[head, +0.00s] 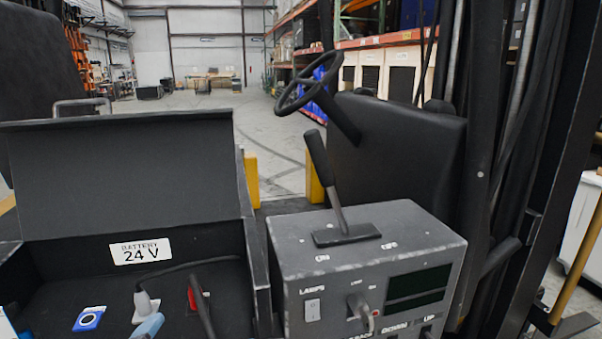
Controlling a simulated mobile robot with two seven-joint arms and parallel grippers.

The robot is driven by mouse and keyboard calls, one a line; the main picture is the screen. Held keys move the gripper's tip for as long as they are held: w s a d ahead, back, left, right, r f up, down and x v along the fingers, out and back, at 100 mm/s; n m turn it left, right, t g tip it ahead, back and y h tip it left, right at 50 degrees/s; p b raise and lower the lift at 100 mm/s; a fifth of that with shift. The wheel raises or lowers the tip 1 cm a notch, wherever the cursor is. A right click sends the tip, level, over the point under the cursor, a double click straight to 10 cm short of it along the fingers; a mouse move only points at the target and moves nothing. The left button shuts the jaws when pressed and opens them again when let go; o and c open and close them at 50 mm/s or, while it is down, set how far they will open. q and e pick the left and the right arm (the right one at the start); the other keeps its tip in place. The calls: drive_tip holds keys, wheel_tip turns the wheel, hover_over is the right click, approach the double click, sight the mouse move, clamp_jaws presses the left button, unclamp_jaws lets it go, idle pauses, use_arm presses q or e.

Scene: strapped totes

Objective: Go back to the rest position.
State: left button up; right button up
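Neither of my grippers shows in the head view. In front of me is a grey control box (290,258) with a black lever (321,165) leaning up and to the left from its top. To its left is an open battery compartment with a raised dark lid (120,175) and a "24 V" label (140,251). Inside it are a grey plug (145,304) on a black cable, a red connector (197,299) with a dark cable or handle in front, and a blue tag (89,319). A light-blue piece near the bottom edge is cut off and unclear.
A steering wheel (307,84) and a black seat-like panel (400,150) stand behind the control box. Dark mast posts (505,150) and hoses rise at the right. Yellow posts (251,180) stand beyond. Open warehouse floor (215,115) and shelving lie farther back.

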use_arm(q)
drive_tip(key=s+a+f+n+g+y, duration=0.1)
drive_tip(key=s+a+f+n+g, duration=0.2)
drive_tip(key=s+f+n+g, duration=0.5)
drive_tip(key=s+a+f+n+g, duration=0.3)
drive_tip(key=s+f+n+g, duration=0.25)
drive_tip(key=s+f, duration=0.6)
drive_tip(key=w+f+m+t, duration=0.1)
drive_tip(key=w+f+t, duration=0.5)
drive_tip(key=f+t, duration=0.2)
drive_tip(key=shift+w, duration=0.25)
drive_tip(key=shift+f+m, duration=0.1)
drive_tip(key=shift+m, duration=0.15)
